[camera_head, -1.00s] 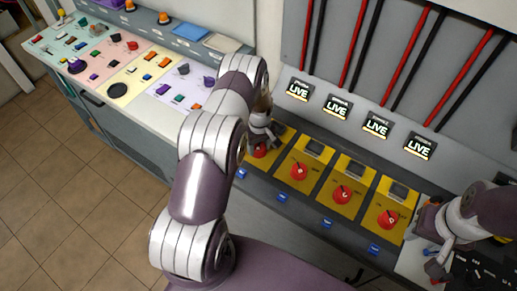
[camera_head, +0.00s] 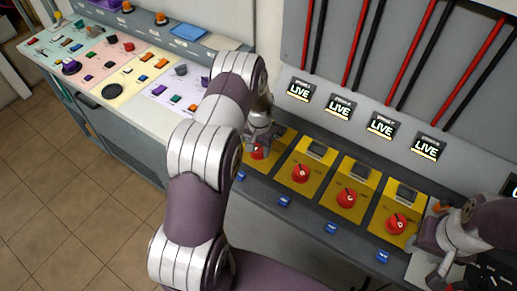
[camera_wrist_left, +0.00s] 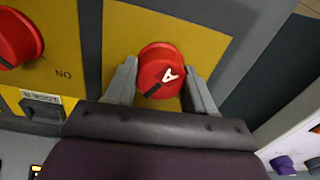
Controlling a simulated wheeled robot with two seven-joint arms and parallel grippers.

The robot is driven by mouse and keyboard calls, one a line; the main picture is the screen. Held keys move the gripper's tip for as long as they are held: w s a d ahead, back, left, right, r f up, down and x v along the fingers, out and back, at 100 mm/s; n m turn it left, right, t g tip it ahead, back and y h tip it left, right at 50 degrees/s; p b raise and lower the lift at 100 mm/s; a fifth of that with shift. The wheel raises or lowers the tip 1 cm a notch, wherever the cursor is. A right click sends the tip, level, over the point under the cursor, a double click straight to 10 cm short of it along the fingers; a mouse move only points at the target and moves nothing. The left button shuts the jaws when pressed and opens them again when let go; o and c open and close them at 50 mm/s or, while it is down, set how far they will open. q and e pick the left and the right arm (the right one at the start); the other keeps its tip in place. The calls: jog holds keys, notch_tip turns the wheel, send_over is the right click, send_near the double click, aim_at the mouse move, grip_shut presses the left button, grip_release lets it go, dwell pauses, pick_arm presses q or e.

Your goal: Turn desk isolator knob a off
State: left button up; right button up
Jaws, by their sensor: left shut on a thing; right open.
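Knob a (camera_head: 257,153) is the red round knob on the leftmost yellow isolator panel (camera_head: 284,138). In the left wrist view the red knob (camera_wrist_left: 160,70) shows a white letter A and a dark slanted bar. My left gripper (camera_head: 259,147) is on this knob, with one finger (camera_wrist_left: 122,82) on each side of it. It is shut on the knob, and the panel behind is partly hidden by the gripper. My right gripper (camera_head: 436,272) is open at the lower right, apart from the panels.
Three more red knobs on yellow panels follow to the right, the nearest being the second knob (camera_head: 301,173). Blue tags (camera_head: 285,201) line the front edge. LIVE signs (camera_head: 298,90) hang above. A coloured control desk (camera_head: 100,65) stands at the left.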

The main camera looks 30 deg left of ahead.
aim_at(259, 148)
pick_arm(q)
jog(key=shift+w+r+m+b, duration=0.15)
jog(key=shift+m+b, duration=0.25)
jog(key=shift+m, duration=1.1)
jog(key=o, duration=0.9)
jog(key=shift+o, duration=0.6)
jog(key=shift+r, duration=0.35)
notch_tip(259, 148, up, 12)
jog(key=b, duration=0.2)
jog(key=shift+s+d+b, duration=0.2)
jog(key=shift+b, duration=0.15)
